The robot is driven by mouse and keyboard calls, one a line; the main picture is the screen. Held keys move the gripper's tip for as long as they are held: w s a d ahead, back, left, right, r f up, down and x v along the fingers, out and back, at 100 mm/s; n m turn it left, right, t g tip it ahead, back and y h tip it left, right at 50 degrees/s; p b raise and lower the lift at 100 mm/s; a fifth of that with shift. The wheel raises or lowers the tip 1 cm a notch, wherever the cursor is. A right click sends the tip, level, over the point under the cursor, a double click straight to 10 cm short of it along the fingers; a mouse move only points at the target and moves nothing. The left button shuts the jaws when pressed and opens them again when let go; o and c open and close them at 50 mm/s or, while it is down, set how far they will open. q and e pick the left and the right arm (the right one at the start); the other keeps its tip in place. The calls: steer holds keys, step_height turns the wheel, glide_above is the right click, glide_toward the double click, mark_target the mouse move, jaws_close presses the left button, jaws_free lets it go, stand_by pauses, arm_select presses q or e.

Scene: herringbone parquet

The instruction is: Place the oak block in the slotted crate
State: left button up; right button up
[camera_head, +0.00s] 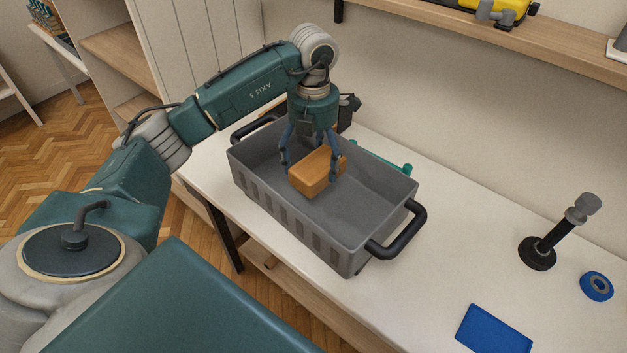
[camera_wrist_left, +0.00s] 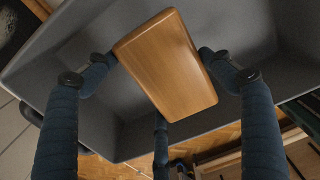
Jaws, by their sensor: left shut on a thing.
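The oak block (camera_head: 316,170) is an orange-brown wooden block, held by my left gripper (camera_head: 311,160) inside the opening of the slotted crate (camera_head: 291,217). The crate is grey with slots along its side and black handles at both ends. In the left wrist view the block (camera_wrist_left: 165,65) sits between the blue fingers of the gripper (camera_wrist_left: 160,85), with the grey crate wall (camera_wrist_left: 60,50) around it. I cannot tell whether the block touches the crate floor. My right gripper is not in view.
The crate stands on a white table (camera_head: 440,240) by the wall. A teal object (camera_head: 400,168) lies behind it. To the right are a black stand (camera_head: 538,252), a blue ring (camera_head: 597,286) and a blue tray (camera_head: 494,330). A wooden shelf (camera_head: 500,45) hangs above.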

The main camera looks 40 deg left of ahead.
arm_select(q)
step_height(320, 180, down, 6)
steer(key=shift+f+p, duration=0.2)
steer(key=shift+p, duration=0.4)
steer(key=shift+f, duration=0.35)
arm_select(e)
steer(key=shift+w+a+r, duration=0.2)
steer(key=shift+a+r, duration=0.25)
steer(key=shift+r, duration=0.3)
arm_select(q)
steer(key=shift+f, duration=0.1)
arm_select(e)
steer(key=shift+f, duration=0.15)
arm_select(q)
steer(key=o, duration=1.4)
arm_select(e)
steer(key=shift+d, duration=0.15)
